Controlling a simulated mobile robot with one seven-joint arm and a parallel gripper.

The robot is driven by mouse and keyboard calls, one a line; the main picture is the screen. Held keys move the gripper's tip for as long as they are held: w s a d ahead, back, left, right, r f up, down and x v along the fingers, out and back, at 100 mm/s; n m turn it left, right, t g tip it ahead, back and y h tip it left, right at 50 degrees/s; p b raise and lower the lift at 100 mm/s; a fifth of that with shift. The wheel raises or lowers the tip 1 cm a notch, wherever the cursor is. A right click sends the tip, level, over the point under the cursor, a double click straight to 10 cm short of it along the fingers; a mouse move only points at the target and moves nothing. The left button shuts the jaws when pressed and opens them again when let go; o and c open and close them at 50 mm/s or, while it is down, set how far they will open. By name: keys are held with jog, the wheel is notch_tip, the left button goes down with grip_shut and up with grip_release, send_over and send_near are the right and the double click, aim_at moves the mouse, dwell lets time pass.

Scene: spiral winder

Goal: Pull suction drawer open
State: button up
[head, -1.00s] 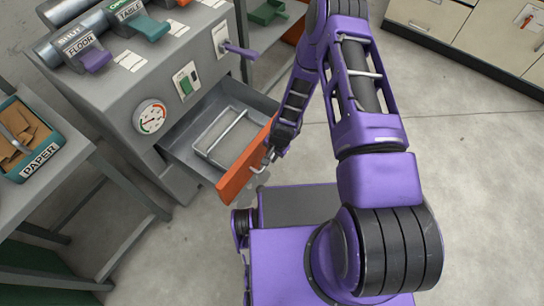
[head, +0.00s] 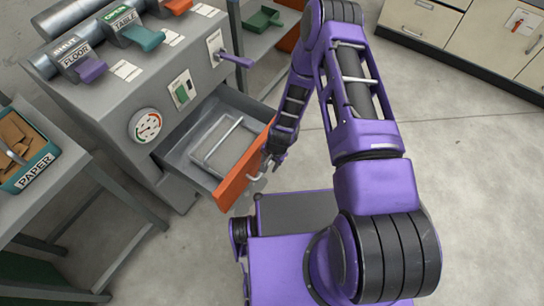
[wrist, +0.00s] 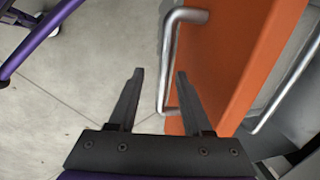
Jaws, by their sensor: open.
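The suction drawer (head: 180,158) is pulled out of the grey machine, and its grey tray with a metal frame inside shows. Its orange front (head: 236,180) carries a metal bar handle (head: 259,176). In the wrist view the orange front (wrist: 238,60) fills the right side, with the handle (wrist: 168,60) standing off it. My gripper (head: 268,163) is at the drawer front by the handle. In the wrist view my gripper (wrist: 158,75) has its two fingers apart, and the lower part of the handle lies between them. I cannot tell whether a finger touches it.
The machine has a gauge (head: 145,126), a purple lever (head: 236,60) and several labelled handles on top. A teal paper box (head: 28,150) stands on a side table at left. The floor to the right (head: 470,190) is clear, with cabinets (head: 450,35) beyond.

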notch_tip(320, 180, up, 17)
jog(key=s+d+p, duration=0.2)
jog(key=shift+d+f+p, duration=0.15)
jog(key=shift+d+p, duration=0.2)
jog(key=shift+p, duration=0.05)
